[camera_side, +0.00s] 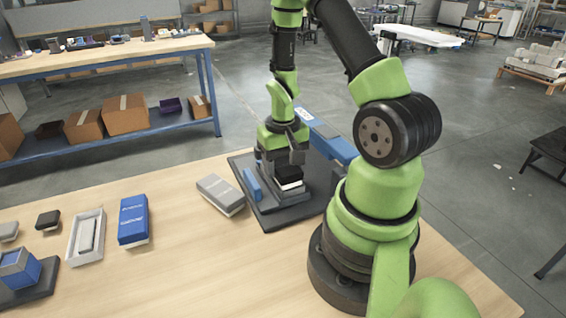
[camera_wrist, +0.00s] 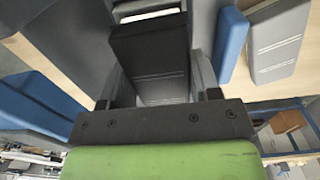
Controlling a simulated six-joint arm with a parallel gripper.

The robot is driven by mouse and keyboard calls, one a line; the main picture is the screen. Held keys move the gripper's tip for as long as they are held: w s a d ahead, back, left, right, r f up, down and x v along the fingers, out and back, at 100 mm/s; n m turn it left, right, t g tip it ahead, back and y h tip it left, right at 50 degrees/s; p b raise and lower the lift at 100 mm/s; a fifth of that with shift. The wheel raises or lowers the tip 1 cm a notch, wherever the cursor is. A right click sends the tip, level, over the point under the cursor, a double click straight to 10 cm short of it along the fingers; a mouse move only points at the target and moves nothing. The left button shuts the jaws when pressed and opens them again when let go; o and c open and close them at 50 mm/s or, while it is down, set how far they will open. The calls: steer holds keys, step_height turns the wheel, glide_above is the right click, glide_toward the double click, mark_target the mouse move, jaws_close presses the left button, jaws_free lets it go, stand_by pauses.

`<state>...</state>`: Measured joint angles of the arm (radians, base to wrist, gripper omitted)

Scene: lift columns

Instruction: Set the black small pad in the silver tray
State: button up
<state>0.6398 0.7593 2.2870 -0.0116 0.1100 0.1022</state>
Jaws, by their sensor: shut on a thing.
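My gripper (camera_side: 283,163) points down over a dark grey plate (camera_side: 276,219) and is shut on a black pad (camera_side: 289,172). In the wrist view the black pad (camera_wrist: 150,45) sits between the two fingers, with pale line marks on its face. A white layer shows under it in the side view; I cannot tell whether it belongs to the pad. A smaller-looking black block (camera_side: 48,219) lies at the far left of the table. A light silver-grey tray (camera_side: 74,245) lies nearby with a slim grey block in it.
A blue upright strip (camera_side: 252,184) stands on the plate left of my gripper. A grey box (camera_side: 220,194) lies beside the plate, and a blue box (camera_side: 133,220) lies farther left. A blue block (camera_side: 19,268) sits on a dark base at front left. The front middle table is clear.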

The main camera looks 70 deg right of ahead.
steer(key=shift+f, duration=0.2)
stand_by(0.6)
steer(key=o, duration=1.3)
steer(key=shift+r, duration=3.75)
